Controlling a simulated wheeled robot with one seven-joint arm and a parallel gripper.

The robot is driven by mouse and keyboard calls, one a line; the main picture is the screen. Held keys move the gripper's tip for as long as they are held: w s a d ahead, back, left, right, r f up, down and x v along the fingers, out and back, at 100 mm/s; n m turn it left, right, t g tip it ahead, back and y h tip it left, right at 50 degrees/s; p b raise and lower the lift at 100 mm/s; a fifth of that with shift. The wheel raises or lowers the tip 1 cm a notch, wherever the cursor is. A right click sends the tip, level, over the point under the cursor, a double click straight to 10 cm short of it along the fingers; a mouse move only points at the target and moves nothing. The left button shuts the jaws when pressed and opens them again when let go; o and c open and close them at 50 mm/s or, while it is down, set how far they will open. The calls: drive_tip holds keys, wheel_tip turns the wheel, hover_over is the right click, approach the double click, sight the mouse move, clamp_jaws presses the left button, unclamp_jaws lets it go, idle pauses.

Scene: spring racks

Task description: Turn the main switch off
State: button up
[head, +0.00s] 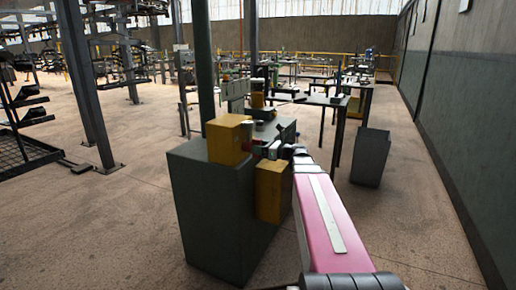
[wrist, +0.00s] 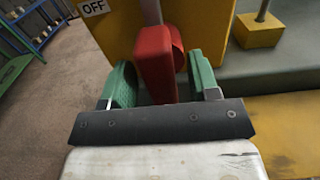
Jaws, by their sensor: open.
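The main switch shows in the wrist view as a red handle (wrist: 155,62) on a yellow box (wrist: 118,32) with an OFF label (wrist: 94,8). My gripper (wrist: 162,85) is open, with its green fingers on either side of the red handle. I cannot tell whether either finger touches it. In the head view my arm reaches to the machine, and my gripper (head: 278,151) is beside the yellow box (head: 229,139). The handle is small there and partly hidden by my gripper.
The yellow box sits on a dark green machine cabinet (head: 207,215). A second yellow box (head: 269,192) hangs on its side. A grey bin (head: 371,157) stands to the right, before the wall. Steel columns (head: 88,90) and racks stand at left. Open floor lies between.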

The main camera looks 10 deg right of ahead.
drive_tip(key=shift+w+a, duration=0.25)
drive_tip(key=shift+a, duration=0.1)
clamp_jaws()
